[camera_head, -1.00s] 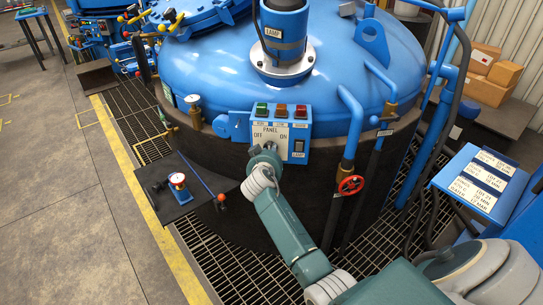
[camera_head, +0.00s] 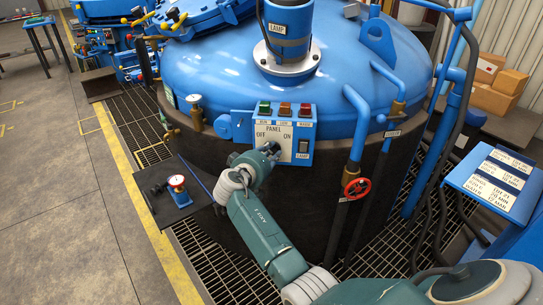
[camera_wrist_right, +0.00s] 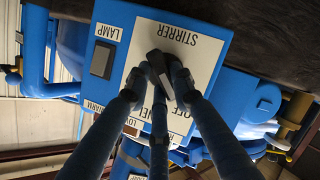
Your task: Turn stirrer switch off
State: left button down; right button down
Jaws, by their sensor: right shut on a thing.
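The blue control panel (camera_head: 310,117) is on the side of the furnace vessel, with a white plate marked OFF on the left and ON on the right. My right gripper (camera_head: 273,150) is at the lower middle of this plate. In the right wrist view, the picture is upside down and my right gripper (camera_wrist_right: 156,90) closes its fingers on the dark stirrer switch knob (camera_wrist_right: 157,64) beside the STIRRER label. The knob is tilted, its lower end in that picture towards the OFF lettering. The fingers hide part of it. My left gripper is out of view.
A separate dark lamp switch (camera_head: 303,147) sits close by on the panel's right. Green, orange and red lights line its top. A pipe with a red valve wheel (camera_head: 357,188) stands to the right. A dark shelf (camera_head: 160,212) juts out to the left.

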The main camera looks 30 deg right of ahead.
dwell(0.4)
jog(key=c, duration=1.5)
grip_release()
jog(key=v, duration=0.7)
jog(key=shift+s+a, duration=0.15)
jog(key=shift+a, duration=0.1)
